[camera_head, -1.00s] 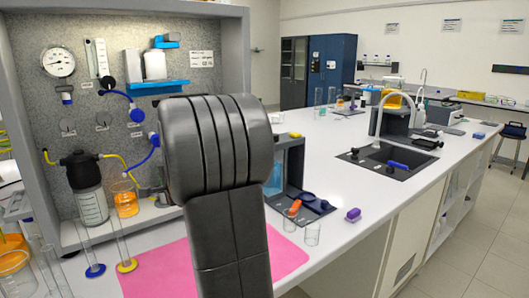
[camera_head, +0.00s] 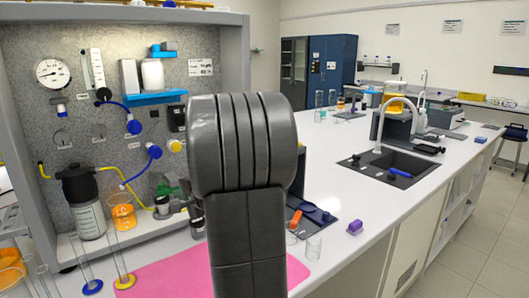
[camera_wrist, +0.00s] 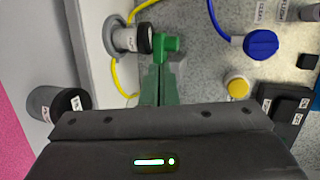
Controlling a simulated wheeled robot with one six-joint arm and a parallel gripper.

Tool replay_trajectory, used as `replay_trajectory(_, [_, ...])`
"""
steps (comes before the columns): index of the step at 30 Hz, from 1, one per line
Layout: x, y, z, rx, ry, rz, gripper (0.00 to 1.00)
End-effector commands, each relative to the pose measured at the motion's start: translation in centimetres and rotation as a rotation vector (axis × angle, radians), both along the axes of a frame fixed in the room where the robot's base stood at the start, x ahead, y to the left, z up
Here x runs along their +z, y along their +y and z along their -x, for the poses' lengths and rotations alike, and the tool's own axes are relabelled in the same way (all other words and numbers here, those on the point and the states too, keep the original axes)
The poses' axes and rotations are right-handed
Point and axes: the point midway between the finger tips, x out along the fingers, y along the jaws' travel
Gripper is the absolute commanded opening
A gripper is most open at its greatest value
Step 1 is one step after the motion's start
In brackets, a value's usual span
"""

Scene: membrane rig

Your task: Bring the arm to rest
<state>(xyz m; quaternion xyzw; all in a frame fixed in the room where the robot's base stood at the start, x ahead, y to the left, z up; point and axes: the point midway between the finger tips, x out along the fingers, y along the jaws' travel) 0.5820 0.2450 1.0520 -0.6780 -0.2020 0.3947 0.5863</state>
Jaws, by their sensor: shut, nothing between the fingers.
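My gripper (camera_wrist: 161,76) shows in the wrist view as two green fingers closed together, with nothing seen between them. They point at the rig, and their tips are by a brighter green piece (camera_wrist: 171,45) beside a black-capped grey fitting (camera_wrist: 124,38). I cannot tell whether the tips touch it. In the head view my upright dark arm fills the middle and hides most of the gripper. Green parts show just left of the arm, low in front of the rig's grey speckled panel (camera_head: 100,140).
The rig holds a gauge (camera_head: 54,72), a dark-capped bottle (camera_head: 88,215), a beaker of orange liquid (camera_head: 123,212) and blue and yellow tubes. A pink mat (camera_head: 160,277) lies before it. Glass beakers (camera_head: 313,247) and a purple block (camera_head: 355,228) stand right. Bench around the sink (camera_head: 392,170) is mostly clear.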

Motion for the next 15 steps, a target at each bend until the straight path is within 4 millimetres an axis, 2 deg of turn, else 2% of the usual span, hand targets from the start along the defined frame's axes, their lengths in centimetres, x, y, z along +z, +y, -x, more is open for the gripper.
replay_trajectory(6, [1.2,-2.9,2.3,-0.004,-0.002,0.001,0.00])
replay_trajectory(15, [2.4,-5.9,4.8,-0.003,0.000,0.001,0.00])
